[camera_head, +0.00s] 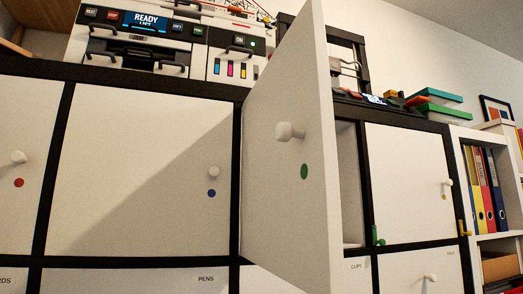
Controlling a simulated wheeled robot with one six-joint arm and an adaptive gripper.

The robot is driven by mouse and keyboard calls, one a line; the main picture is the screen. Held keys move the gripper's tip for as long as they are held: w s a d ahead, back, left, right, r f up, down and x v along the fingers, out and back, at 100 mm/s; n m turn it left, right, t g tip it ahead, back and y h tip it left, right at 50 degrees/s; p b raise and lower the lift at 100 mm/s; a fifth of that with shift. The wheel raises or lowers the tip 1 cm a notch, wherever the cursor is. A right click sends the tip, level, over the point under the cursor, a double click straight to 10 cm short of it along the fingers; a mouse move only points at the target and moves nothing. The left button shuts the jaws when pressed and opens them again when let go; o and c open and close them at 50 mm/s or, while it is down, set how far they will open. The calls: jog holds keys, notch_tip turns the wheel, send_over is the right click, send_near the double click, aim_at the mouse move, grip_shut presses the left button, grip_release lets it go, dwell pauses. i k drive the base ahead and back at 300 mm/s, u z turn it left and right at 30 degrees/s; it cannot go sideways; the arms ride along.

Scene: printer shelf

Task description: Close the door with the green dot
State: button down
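The white door with the green dot (285,170) stands open, swung out toward me from the dark shelf frame. Its hinge side is at the left, along the dark upright. The green dot (304,171) sits just below a round white knob (290,131) on the door's face. Part of the open compartment (351,190) shows to the right of the door's free edge; the door hides the rest. My gripper is not in view.
Shut white doors carry a red dot (19,183), a blue dot (211,193) and a yellowish dot (443,197). Labelled drawers (150,281) lie below. A printer (150,40) stands on top. Binders (484,190) fill a right-hand shelf.

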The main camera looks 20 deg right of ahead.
aim_at(291, 226)
jog(key=z, duration=1.2)
jog(key=k, duration=1.1)
jog(key=u, duration=1.15)
